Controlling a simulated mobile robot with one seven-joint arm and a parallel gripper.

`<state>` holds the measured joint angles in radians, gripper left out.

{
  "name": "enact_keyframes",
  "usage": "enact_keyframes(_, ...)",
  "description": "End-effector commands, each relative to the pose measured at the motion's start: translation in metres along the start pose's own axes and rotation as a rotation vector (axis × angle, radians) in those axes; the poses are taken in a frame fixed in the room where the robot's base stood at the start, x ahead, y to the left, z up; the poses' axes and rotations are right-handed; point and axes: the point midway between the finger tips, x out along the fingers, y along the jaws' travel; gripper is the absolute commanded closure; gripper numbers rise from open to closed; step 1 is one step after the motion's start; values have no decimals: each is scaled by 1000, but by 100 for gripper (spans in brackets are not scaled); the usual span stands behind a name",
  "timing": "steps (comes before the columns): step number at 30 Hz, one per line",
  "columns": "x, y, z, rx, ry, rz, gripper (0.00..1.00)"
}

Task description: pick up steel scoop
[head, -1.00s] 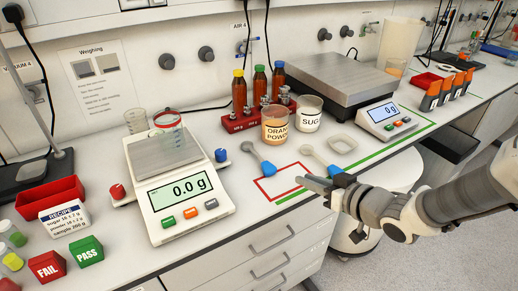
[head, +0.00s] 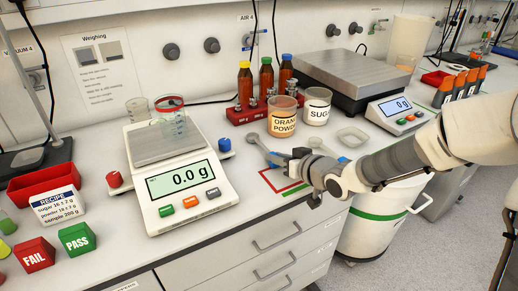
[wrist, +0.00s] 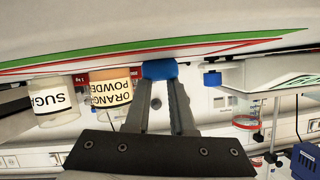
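In the head view a grey scoop (head: 260,146), which I take for the steel scoop, lies on the bench left of the orange powder tub. In the wrist view a blue handle end (wrist: 160,69) sits at the tips of my gripper (wrist: 162,84). A gap shows between the two fingers. I cannot tell whether they touch the handle. A second scoop with a blue handle (head: 343,160) lies to the right, partly behind my arm.
The orange powder tub (head: 283,117) and sugar tub (head: 316,108) stand behind the scoops. A balance (head: 180,185) with a blue knob is to the left.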

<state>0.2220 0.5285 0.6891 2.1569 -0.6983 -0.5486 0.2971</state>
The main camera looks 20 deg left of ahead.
Motion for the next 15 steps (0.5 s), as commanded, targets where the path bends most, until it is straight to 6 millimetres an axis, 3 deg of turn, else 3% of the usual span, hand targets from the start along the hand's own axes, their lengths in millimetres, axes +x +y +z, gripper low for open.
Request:
enact_keyframes(3, 12, 0, 0, 0, 1, -1, 78)
enact_keyframes(11, 14, 0, -1, 0, 0, 2, 78)
enact_keyframes(15, 14, 0, -1, 0, 1, 1, 100)
